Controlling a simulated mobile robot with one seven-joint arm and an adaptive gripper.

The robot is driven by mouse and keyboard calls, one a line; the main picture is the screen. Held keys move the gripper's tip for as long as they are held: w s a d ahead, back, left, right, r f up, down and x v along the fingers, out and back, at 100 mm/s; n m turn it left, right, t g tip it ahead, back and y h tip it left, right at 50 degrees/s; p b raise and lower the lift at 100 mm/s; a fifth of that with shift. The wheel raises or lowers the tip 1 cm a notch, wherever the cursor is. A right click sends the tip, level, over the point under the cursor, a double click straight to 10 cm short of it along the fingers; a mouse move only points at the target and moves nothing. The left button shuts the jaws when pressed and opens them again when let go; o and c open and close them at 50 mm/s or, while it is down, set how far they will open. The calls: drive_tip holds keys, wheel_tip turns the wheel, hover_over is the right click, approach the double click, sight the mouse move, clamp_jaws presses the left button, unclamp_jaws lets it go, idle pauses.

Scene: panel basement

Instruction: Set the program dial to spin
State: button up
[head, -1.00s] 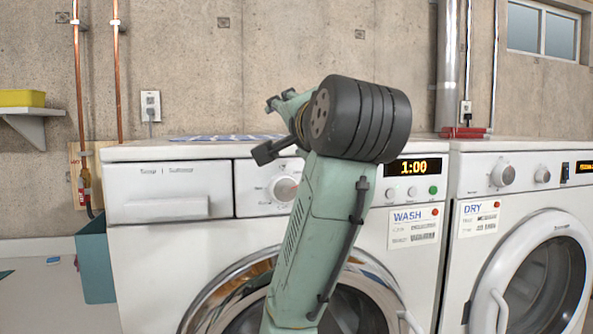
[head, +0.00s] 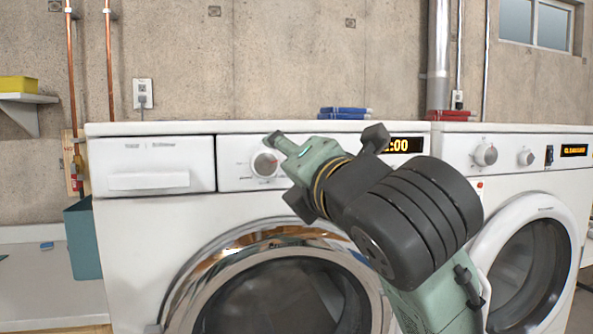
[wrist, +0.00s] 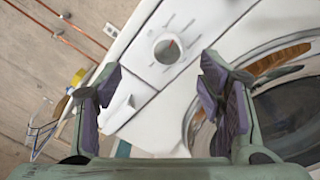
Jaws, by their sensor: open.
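The program dial (head: 264,164) is a round light-grey knob with a red mark on the washer's (head: 150,230) front panel, right of the detergent drawer. In the wrist view the dial (wrist: 167,50) lies ahead of and between the two fingers, apart from them, with printed marks around it too small to read. The red mark points toward its upper right there. My gripper (wrist: 155,95) is open and empty. In the head view my gripper (head: 285,170) is in front of the panel, close to the dial's right side; my arm hides part of the panel and display (head: 405,145).
The detergent drawer (head: 150,165) is shut, left of the dial. The round washer door (head: 285,285) is below. A dryer (head: 520,160) stands to the right. Blue items (head: 343,113) and a red item (head: 450,115) lie on top. A teal bin (head: 83,240) stands at left.

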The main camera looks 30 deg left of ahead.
sight(268, 163)
drive_tip(key=w+a+n+p, duration=0.1)
drive_tip(key=w+a, duration=0.1)
drive_tip(key=a, duration=0.1)
drive_tip(key=w+a+f+p, duration=0.1)
drive_tip(key=w+a, duration=0.1)
drive_tip(key=w+a+n+p, duration=0.1)
drive_tip(key=w+a, duration=0.1)
drive_tip(key=a, duration=0.1)
drive_tip(key=shift+a+f+n, duration=0.2)
drive_tip(key=shift+a+n, duration=0.1)
drive_tip(key=shift+c, duration=0.4)
drive_tip(key=c, duration=1.1)
drive_tip(key=shift+o, duration=0.2)
